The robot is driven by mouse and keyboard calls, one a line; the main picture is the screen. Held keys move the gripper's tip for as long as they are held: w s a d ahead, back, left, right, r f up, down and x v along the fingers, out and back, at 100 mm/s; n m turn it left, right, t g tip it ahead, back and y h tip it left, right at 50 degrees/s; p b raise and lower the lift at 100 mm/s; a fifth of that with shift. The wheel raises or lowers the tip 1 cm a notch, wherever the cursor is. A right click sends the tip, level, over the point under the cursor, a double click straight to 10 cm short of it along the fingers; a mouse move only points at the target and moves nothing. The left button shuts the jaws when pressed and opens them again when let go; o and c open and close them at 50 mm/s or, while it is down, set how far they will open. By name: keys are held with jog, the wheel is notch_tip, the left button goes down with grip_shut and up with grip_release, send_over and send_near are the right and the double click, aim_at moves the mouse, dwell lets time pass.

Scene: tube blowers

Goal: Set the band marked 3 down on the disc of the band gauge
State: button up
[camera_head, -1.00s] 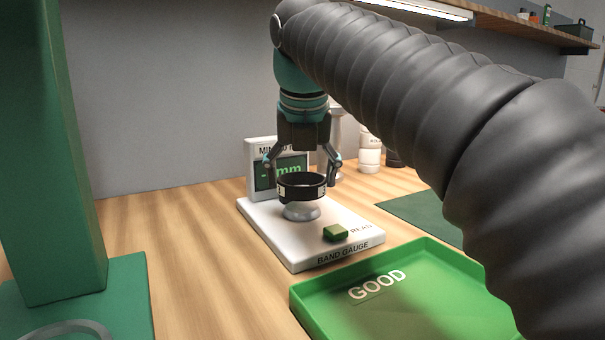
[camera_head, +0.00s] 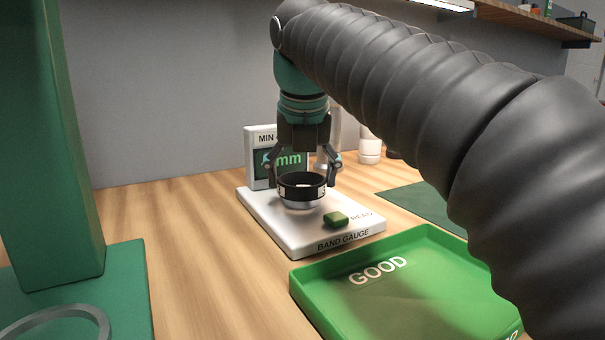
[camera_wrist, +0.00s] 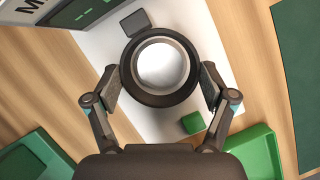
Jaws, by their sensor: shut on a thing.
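The black band (camera_head: 302,184) with white label patches is between the fingers of my gripper (camera_head: 303,176), which is shut on it. The band is level, right at the top of the pale round disc (camera_head: 301,204) of the band gauge (camera_head: 357,240). In the wrist view the band (camera_wrist: 128,74) rings the disc (camera_wrist: 160,65), with my gripper's fingers (camera_wrist: 160,88) on its two sides. Whether the band rests on the disc or hangs just above it, I cannot tell.
A green button (camera_head: 336,220) marked READ is on the gauge's front, and a screen (camera_head: 290,160) stands behind. A green tray (camera_head: 310,292) marked GOOD is in front. A green post (camera_head: 55,150) stands at left. A ring (camera_head: 55,318) lies on the green base.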

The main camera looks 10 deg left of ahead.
jog(key=shift+f+b, duration=0.4)
jog(key=shift+f, duration=0.4)
jog(key=o, duration=0.9)
jog(key=shift+o, duration=0.2)
jog(key=shift+v, duration=3.8)
jog(key=shift+w, duration=0.1)
